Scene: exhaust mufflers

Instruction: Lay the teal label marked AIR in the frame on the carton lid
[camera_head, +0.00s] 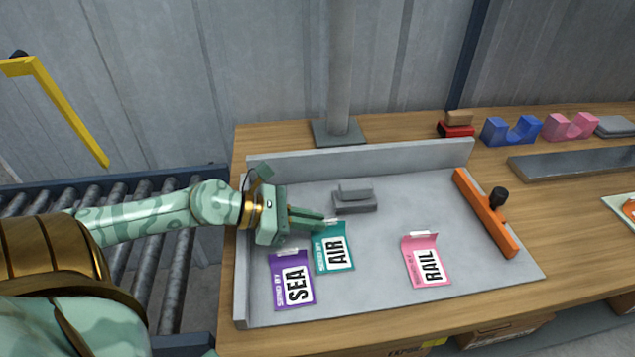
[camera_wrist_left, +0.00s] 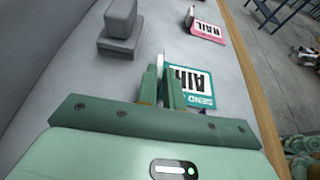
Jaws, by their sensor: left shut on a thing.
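The teal label marked AIR (camera_head: 335,249) is on the grey tray (camera_head: 385,280), between the purple SEA label (camera_head: 292,281) and the pink RAIL label (camera_head: 427,261). My left gripper (camera_head: 318,221) is shut on the AIR label's raised tab at its far edge. In the left wrist view the fingers (camera_wrist_left: 160,88) pinch this tab, and the AIR label (camera_wrist_left: 193,85) lies just beyond them. I cannot tell whether the label has left the tray surface. I cannot make out the frame on the carton lid. My right gripper is not in view.
A grey block (camera_head: 354,198) stands behind the labels. An orange bar with a black knob (camera_head: 486,213) lies along the tray's right side. Blue (camera_head: 511,131) and pink (camera_head: 570,126) cradles stand at the back right. Cartons (camera_head: 505,330) sit under the bench. The tray's middle is clear.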

